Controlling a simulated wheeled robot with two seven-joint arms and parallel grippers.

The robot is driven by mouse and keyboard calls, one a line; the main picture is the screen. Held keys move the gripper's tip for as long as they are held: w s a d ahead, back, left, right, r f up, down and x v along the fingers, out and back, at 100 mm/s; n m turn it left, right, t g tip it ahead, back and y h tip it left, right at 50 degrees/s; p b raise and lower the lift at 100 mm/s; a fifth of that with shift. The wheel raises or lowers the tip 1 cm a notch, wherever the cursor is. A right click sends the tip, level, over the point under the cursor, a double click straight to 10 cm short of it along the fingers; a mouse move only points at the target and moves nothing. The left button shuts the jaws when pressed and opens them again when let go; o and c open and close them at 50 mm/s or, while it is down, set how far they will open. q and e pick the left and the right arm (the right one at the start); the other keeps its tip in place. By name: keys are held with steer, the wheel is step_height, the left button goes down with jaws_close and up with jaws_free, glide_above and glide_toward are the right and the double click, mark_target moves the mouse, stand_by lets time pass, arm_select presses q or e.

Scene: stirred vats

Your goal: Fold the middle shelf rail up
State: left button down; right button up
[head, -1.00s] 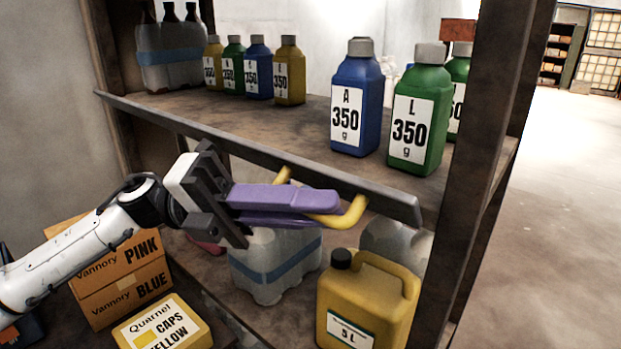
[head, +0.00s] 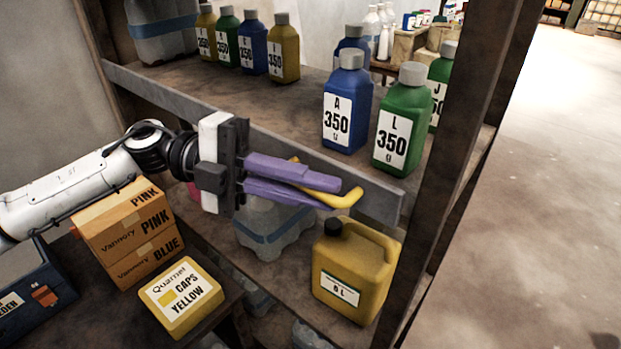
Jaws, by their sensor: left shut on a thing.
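The middle shelf rail (head: 381,201) is a long grey bar along the front edge of the middle shelf (head: 305,110). Its broad front face shows, and I cannot tell its exact tilt. A bent yellow handle (head: 350,198) sticks out from the rail near its right end. My left gripper (head: 332,195), with purple fingers, comes from the left and is shut on the handle. The fingers hide part of the handle and of the rail behind it. My right gripper is not in view.
Blue (head: 347,112) and green (head: 402,128) bottles stand on the shelf behind the rail. A yellow canister (head: 353,272) stands below, near the right post (head: 456,140). Orange boxes (head: 130,232) and a yellow box (head: 181,297) sit below my left arm.

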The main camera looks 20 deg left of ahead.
arm_select(q)
steer(key=shift+r, duration=0.1)
stand_by(0.3)
steer(key=c, duration=1.8)
jaws_free()
steer(key=a+b, duration=0.3)
steer(key=a, duration=0.7)
steer(key=shift+s+a+r, duration=0.15)
steer(key=shift+r, duration=0.25)
steer(key=shift+s+f, duration=0.1)
